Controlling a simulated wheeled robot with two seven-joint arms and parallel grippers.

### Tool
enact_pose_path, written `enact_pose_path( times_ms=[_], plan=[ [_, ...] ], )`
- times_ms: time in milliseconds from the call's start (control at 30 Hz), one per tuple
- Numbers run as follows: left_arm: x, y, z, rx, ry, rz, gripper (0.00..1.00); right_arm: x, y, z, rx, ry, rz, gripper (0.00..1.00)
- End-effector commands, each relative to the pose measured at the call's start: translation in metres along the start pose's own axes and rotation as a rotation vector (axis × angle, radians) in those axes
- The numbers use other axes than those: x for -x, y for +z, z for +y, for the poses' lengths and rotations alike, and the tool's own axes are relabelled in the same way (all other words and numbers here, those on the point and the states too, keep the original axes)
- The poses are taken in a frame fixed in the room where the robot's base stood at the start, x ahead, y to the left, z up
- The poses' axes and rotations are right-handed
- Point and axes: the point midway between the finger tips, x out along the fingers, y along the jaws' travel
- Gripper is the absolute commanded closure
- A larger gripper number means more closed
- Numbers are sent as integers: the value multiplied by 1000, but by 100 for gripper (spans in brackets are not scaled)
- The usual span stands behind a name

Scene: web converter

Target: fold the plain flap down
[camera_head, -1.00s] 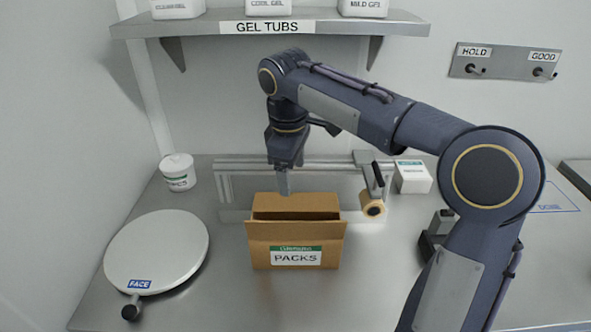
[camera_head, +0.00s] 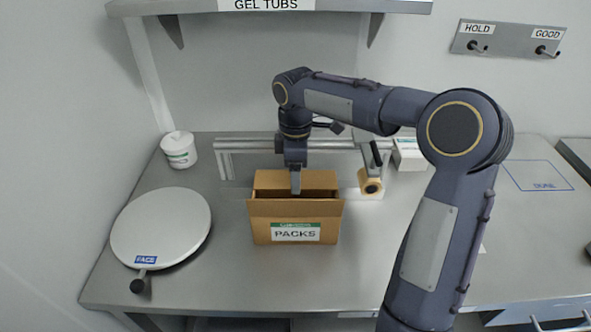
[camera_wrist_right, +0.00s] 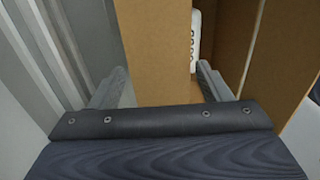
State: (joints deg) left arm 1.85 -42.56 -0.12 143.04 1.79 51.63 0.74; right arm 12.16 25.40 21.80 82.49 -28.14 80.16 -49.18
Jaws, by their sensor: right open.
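A brown cardboard box (camera_head: 262,232) labelled PACKS stands on the steel table, its top at least partly open. Its far flap (camera_head: 270,181) stands up, plain brown; its near flap (camera_head: 275,208) stands up toward me above the label. My right gripper (camera_head: 296,188) points down at the far flap, overlapping it in the head view. In the right wrist view its open fingers (camera_wrist_right: 160,70) lie on either side of a brown cardboard panel (camera_wrist_right: 155,45); contact cannot be told. A white lettered item (camera_wrist_right: 195,38) shows inside the box. My left gripper is out of view.
A rail frame (camera_head: 235,145) stands behind the box, with a tape roll (camera_head: 371,183) to its right. A round FACE plate (camera_head: 160,225) and white tub (camera_head: 179,150) are at left. A white carton (camera_head: 409,155) sits behind right. The table front is clear.

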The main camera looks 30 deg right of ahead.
Motion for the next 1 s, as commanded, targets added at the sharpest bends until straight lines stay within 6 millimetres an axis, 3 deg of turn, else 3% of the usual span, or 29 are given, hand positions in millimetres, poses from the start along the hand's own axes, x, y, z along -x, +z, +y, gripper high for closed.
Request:
enact_pose_path(
  times_ms=[200,433,600,867,900,1000],
  plan=[
    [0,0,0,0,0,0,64,0,0,0,0,0,0,30],
    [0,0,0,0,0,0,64,0,0,0,-1,1,0,60],
    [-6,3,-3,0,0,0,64,-3,0,-1,1,42,-1,62],
    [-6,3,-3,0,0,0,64,-2,0,-1,0,57,0,62],
    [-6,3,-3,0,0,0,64,-2,0,-1,0,57,0,35],
    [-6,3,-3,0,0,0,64,-2,0,-1,0,56,0,29]
  ],
)
